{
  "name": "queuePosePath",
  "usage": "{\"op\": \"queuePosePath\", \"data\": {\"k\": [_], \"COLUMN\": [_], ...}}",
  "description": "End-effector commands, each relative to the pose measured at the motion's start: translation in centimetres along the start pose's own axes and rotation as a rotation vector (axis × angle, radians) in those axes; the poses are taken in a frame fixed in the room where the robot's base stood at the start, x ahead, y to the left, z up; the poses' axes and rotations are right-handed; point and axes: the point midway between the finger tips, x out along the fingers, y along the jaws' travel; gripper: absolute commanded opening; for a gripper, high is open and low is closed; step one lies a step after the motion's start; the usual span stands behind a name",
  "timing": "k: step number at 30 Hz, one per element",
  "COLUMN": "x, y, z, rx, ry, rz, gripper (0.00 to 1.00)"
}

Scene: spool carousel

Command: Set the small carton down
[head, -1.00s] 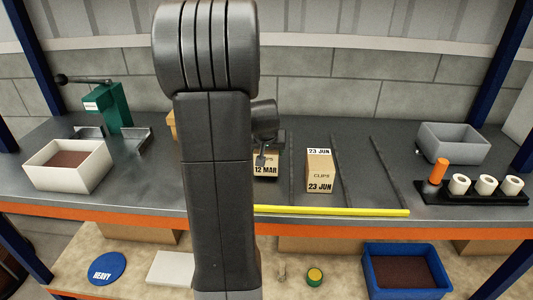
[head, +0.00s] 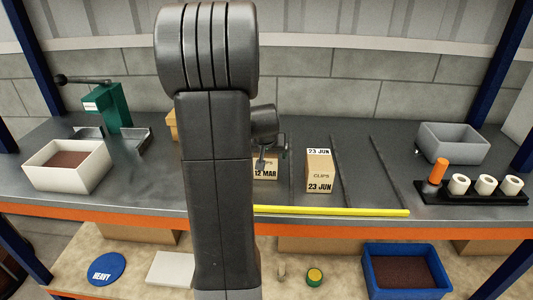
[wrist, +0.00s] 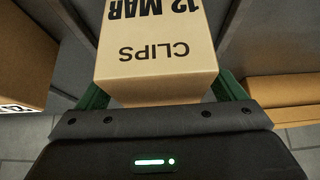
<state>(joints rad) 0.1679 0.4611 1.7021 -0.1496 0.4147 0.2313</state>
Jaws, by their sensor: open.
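The small carton (head: 265,174) is tan, marked "12 MAR" and "CLIPS". It stands on the grey bench in the head view, partly hidden behind my arm. In the wrist view the carton (wrist: 158,68) fills the space between the two green fingers. My gripper (wrist: 163,98) is open, with a finger on each side of the carton. Whether either finger still touches it I cannot tell.
A "23 JUN" carton (head: 319,172) stands to the right, among thin dark dividers (head: 345,170). A yellow strip (head: 330,211) runs along the front edge. A white bin (head: 67,165) is at left; a grey bin (head: 453,143) and black rack (head: 470,195) are at right.

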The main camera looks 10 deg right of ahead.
Motion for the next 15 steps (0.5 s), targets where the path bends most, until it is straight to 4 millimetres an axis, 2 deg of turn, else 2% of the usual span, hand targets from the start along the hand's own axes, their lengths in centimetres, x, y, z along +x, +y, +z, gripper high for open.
{"op": "queuePosePath", "data": {"k": [5,15], "x": [-2.3,-8.6], "y": [0.0,0.0], "z": [-0.1,-0.1], "rx": [0.001,-0.001], "ry": [0.004,0.004], "rz": [0.0,-0.001], "gripper": [0.9,0.9]}}
